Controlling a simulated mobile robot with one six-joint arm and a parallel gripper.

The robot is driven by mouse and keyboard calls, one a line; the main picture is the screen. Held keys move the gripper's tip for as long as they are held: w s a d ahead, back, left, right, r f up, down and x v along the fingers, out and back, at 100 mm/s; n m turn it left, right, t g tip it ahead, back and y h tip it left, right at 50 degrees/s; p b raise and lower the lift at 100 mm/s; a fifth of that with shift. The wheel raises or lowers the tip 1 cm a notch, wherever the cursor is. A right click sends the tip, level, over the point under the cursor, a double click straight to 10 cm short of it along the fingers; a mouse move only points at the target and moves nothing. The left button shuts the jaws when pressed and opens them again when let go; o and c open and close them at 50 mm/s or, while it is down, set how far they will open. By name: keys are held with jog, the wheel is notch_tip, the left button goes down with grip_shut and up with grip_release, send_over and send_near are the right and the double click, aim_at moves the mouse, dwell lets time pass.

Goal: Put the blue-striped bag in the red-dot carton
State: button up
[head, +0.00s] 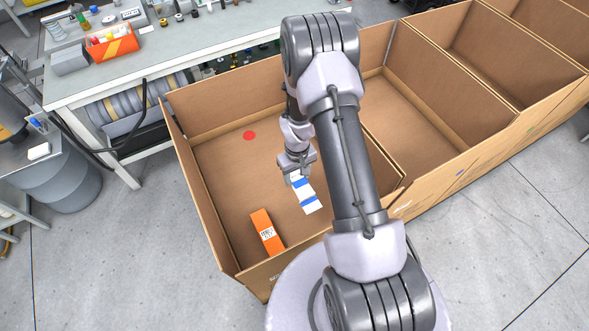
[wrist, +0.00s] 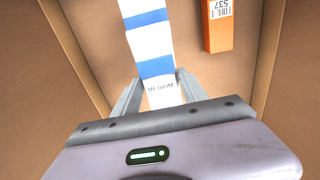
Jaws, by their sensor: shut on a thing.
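The blue-striped bag (head: 309,197) is white with blue bands and hangs below my gripper (head: 297,168) in the head view. It also shows in the wrist view (wrist: 150,45), with its near end between the two fingers (wrist: 155,92). My gripper is shut on that end. The red-dot carton (head: 215,165) is the open brown carton at the left, with a red dot (head: 249,135) on its inside. My gripper and the bag are over or inside this carton; I cannot tell whether the bag touches the floor.
An orange box (head: 266,232) with a white label lies in the same carton, near its front; it shows in the wrist view (wrist: 222,28) too. More open cartons (head: 425,110) adjoin on the right. A workbench (head: 75,85) with parts stands behind at the left.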

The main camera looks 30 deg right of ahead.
aim_at(306, 187)
jog(key=d+f, duration=0.1)
jog(key=f, duration=0.1)
jog(key=s+f, duration=0.1)
jog(key=f, duration=0.1)
jog(key=s+d+f, duration=0.1)
jog(key=f, duration=0.1)
jog(key=shift+d+f, duration=0.2)
jog(key=shift+d, duration=0.1)
notch_tip(306, 187, down, 10)
jog(key=b, duration=0.3)
jog(key=shift+r, duration=0.2)
jog(key=shift+f+b, duration=0.2)
jog(key=shift+b, duration=0.15)
jog(key=o, duration=1.5)
jog(key=shift+r, duration=0.1)
